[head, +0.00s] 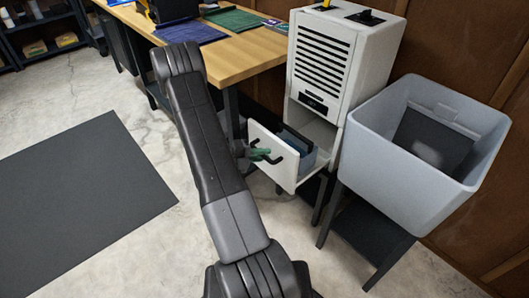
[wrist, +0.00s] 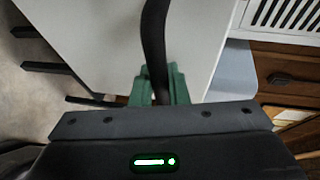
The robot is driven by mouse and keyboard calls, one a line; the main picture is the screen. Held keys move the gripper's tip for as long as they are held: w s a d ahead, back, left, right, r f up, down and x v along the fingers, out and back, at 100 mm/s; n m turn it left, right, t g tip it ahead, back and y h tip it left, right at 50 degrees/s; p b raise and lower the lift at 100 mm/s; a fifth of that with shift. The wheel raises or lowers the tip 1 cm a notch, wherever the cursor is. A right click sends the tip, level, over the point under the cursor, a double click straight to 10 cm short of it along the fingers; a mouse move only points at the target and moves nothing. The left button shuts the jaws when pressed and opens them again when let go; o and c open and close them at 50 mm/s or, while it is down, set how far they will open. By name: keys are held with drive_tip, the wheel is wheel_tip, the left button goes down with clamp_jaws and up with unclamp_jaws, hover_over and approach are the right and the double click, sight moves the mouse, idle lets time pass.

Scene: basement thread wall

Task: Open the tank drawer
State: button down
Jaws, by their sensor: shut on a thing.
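The tank drawer (head: 276,155) is the white-fronted drawer at the bottom of the white vented cabinet (head: 318,60). It stands pulled out, and a blue-grey tank (head: 309,154) shows inside it behind the front. My gripper (head: 262,153), with green fingers, is at the dark handle on the drawer front. In the wrist view my gripper (wrist: 160,88) is shut on the black handle (wrist: 154,40), with the white drawer front (wrist: 100,45) beyond. My arm covers part of the floor left of the drawer.
A grey open bin (head: 364,128) stands on a dark stand right of the cabinet. A wooden workbench (head: 235,58) with mats is behind my arm. A dark floor mat (head: 85,185) lies left, with clear floor around it.

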drive_tip(key=c, duration=1.4)
unclamp_jaws()
drive_tip(key=p+v, duration=0.2)
drive_tip(key=v, duration=1.1)
drive_tip(key=shift+a, duration=0.4)
drive_tip(key=shift+s, duration=0.1)
drive_tip(key=b+x, duration=0.2)
drive_tip(key=x, duration=1.2)
drive_tip(key=shift+d+r, duration=0.1)
